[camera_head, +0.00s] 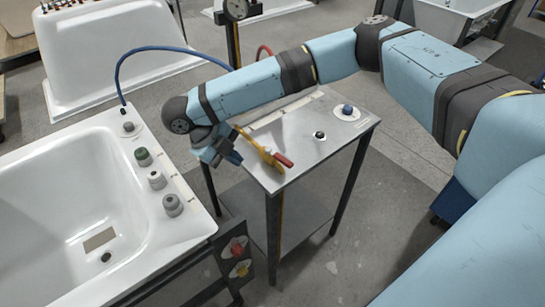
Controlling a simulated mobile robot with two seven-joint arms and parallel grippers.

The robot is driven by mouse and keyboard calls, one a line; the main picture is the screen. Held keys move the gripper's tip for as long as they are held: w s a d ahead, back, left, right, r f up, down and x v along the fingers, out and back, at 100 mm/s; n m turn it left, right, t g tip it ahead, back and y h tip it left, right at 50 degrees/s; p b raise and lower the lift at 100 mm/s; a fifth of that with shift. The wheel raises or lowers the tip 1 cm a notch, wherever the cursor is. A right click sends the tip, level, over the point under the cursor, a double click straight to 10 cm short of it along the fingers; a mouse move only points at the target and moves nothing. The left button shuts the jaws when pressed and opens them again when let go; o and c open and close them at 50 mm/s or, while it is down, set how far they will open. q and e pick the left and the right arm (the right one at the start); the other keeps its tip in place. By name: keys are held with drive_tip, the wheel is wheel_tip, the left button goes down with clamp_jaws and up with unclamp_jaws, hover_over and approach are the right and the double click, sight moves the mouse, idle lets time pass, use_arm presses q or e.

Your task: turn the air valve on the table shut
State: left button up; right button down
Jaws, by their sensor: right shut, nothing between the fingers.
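A yellow fitting with a red lever (283,160), which looks like the air valve, is at the left front of the small metal table (303,150). The red lever points right and down in the picture, towards the table's front edge. My right gripper (228,158) hangs at the table's left edge, just left of the yellow fitting, with its fingers closed and empty. The wrist hides part of the fitting's left end, and I cannot tell whether they touch. My left gripper is not in view.
The table also holds a blue knob (347,108) on a white plate and a small black knob (319,135). A white bathtub (75,205) with several knobs on its rim stands close on the left. A blue hose (150,48) arches behind my right arm.

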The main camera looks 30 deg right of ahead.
sight(279, 157)
drive_tip(key=shift+h, duration=0.4)
drive_tip(key=x, duration=0.3)
drive_tip(key=d+x, duration=0.1)
drive_tip(key=x, duration=0.2)
drive_tip(key=r+x, duration=0.1)
drive_tip(key=x, duration=0.2)
drive_tip(key=shift+s+d+f, duration=0.1)
drive_tip(key=shift+d+f, duration=0.05)
drive_tip(key=shift+d, duration=0.2)
drive_tip(key=d, duration=0.3)
drive_tip(key=shift+w+d+f, duration=0.1)
drive_tip(key=shift+w+f, duration=0.05)
drive_tip(key=shift+w, duration=0.15)
drive_tip(key=shift+d, duration=0.4)
drive_tip(key=shift+w+n, duration=0.1)
drive_tip(key=shift+n, duration=0.2)
